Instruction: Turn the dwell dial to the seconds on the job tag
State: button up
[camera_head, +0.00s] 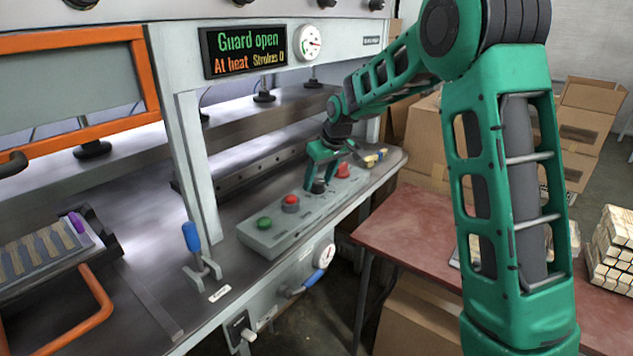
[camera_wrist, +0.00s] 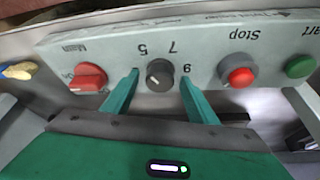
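The dwell dial (camera_wrist: 160,73) is a small dark round knob on the grey control panel (camera_wrist: 205,45). The numbers 5, 7 and 9 are printed around it, upside down in the wrist view. A small pale mark shows on the knob, but I cannot tell for sure which number it points to. My gripper (camera_wrist: 160,76) is open, one finger on each side of the dial, with a gap on both sides. In the head view my gripper (camera_head: 321,168) reaches down over the panel, with the dial (camera_head: 318,187) below it. I cannot make out a readable job tag.
A red main switch (camera_wrist: 88,77), a red stop button (camera_wrist: 240,76) and a green start button (camera_wrist: 300,67) flank the dial. The display (camera_head: 243,50) reads "Guard open", "At heat", "Strokes 0". A blue-handled lever (camera_head: 191,237) and a red-brown table (camera_head: 400,222) are nearby.

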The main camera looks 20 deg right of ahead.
jog(key=shift+r, duration=0.1)
jog(key=v, duration=1)
jog(key=shift+r, duration=0.25)
jog(key=shift+s, duration=0.1)
jog(key=s+d+m+h, duration=0.1)
jog(key=s+d+m, duration=0.2)
jog(key=s+d, duration=0.65)
jog(key=s+d+f+m+g, duration=0.1)
jog(key=s+d+f+m, duration=0.1)
jog(key=s, duration=1)
jog(key=s+d+f+m+g, duration=0.1)
jog(key=s+f+m, duration=0.2)
jog(key=s, duration=0.9)
jog(key=s+d+f+m+g, duration=0.2)
jog(key=s, duration=1)
jog(key=shift+d+f+m, duration=0.25)
jog(key=shift+d+m, duration=0.05)
jog(key=shift+d, duration=0.05)
